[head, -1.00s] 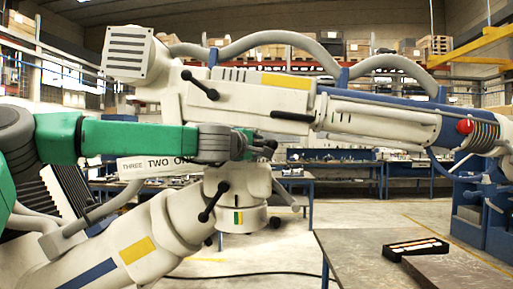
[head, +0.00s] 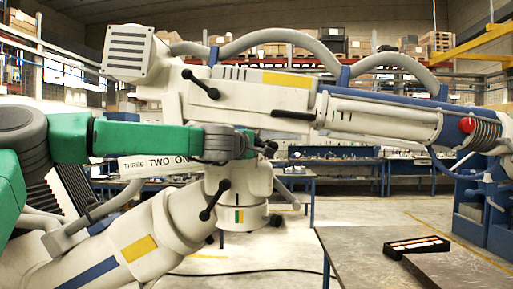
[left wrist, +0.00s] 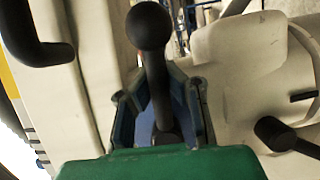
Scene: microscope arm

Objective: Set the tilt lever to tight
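The white microscope arm fills the head view, with several black levers: one at its upper left joint (head: 200,84), one at its lower joint (head: 214,200) above a green and yellow mark (head: 239,216). No readable label shows which is the tilt lever. My left gripper (head: 266,147) is in front of the arm's middle joint, between the upper body and lower joint. In the left wrist view, its two fingers (left wrist: 160,120) are apart, one on each side of a black ball-ended lever (left wrist: 149,27). Gaps show beside the shaft; contact is unclear. My right gripper is out of view.
Another black lever (left wrist: 285,138) is at the right of the left wrist view, and a bent black handle (left wrist: 35,45) at upper left. A label strip reading THREE TWO ONE (head: 158,164) lies under my forearm. A table (head: 350,250) with a black tray (head: 417,242) stands lower right.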

